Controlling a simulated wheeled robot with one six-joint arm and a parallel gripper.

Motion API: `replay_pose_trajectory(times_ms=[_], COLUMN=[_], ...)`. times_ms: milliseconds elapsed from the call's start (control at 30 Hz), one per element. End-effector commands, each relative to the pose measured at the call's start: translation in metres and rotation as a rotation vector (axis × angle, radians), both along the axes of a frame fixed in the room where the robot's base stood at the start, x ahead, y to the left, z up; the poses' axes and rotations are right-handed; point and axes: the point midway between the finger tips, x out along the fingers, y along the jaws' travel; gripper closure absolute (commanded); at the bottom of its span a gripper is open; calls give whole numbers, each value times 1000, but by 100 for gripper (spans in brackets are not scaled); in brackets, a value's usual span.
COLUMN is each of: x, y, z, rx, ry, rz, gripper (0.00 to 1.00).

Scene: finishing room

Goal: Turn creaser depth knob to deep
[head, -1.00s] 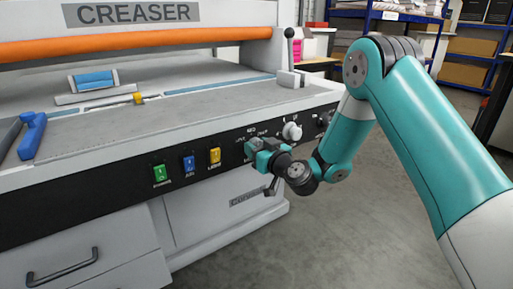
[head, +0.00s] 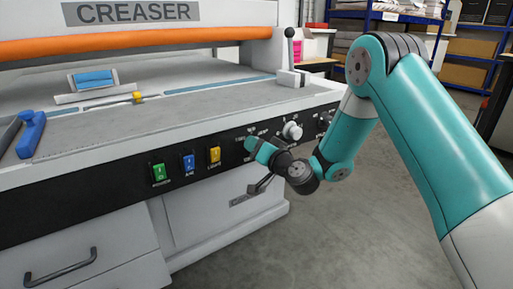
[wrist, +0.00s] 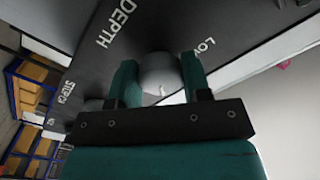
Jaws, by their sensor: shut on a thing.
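The depth knob (wrist: 160,72) is a round grey knob with a short white mark, on the dark panel (wrist: 90,60) of the creaser (head: 130,130). In the wrist view my gripper (wrist: 160,78) has one finger on each side of it and is shut on it. The white mark points down in that view, toward the gripper's body. The lettering "DEPTH" is at its upper left and a partly cut-off "LOW" at its upper right. No "deep" marking can be read. In the head view my gripper (head: 254,146) is at the panel and hides this knob.
Right of my gripper on the panel are a pale knob (head: 292,131) and a darker knob (head: 324,119). Left of it are yellow (head: 214,155), blue (head: 189,162) and green (head: 159,172) switches. A lever (head: 290,55) stands above. The floor in front is clear.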

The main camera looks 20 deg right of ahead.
Motion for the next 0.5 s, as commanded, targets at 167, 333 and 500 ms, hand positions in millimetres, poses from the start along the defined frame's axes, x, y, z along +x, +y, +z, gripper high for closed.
replay_pose_trajectory(times_ms=[167,333,500], x=[0,0,0], y=[0,0,1], z=[0,0,0], rx=[143,253,331], ry=[49,85,109], rz=[0,0,0], gripper=[80,80,80])
